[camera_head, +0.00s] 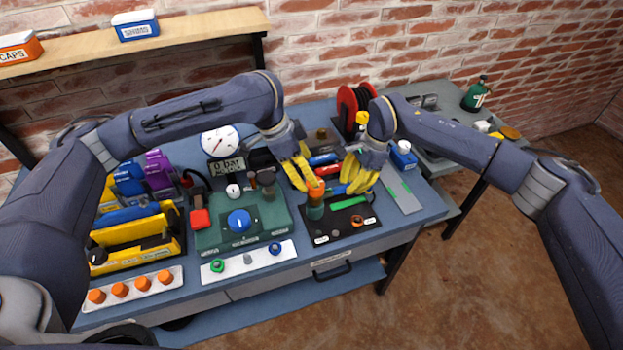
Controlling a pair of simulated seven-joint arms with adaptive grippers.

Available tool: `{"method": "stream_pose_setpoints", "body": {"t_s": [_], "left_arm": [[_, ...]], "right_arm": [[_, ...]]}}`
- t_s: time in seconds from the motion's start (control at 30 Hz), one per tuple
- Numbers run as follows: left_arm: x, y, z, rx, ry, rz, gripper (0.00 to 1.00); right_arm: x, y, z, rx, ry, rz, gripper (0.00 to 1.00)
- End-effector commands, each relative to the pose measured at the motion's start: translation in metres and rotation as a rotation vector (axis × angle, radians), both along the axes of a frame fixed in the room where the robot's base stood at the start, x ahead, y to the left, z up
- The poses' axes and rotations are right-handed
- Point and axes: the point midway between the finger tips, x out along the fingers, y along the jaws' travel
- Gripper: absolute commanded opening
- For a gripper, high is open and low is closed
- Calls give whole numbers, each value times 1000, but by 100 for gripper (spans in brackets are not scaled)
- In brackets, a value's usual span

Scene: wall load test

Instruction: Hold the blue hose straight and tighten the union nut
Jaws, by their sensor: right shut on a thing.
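A short stretch of blue hose (337,190) shows just right of the nut. My right gripper (352,186) is shut on the blue hose, its yellow fingers hiding much of it.
A green test unit with a blue knob (239,221) and a pressure gauge (220,141) stand left of the fitting. A white tray (247,262) and a row of orange caps (131,287) lie in front. A red reel (356,104) stands behind.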

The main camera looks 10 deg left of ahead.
Motion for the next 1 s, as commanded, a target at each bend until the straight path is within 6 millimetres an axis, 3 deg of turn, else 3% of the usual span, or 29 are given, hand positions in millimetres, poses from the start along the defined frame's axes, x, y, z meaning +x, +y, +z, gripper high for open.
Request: {"method": "stream_pose_setpoints", "body": {"t_s": [0.1, 0.33, 0.8, 0.83, 1.0], "left_arm": [[-2, 7, 18, 2, -4, 0, 66], [-7, 15, 39, 1, -2, 0, 66], [-8, 17, 46, 1, 1, 0, 66], [-8, 17, 46, 1, 1, 0, 66], [-8, 17, 46, 1, 0, 0, 66]], "right_arm": [[0, -1, -1, -2, 1, 0, 0], [0, -1, -1, -2, 1, 0, 0], [0, -1, -1, -2, 1, 0, 0], [0, -1, -1, -2, 1, 0, 21], [0, 0, -1, -1, 1, -1, 40]]}}
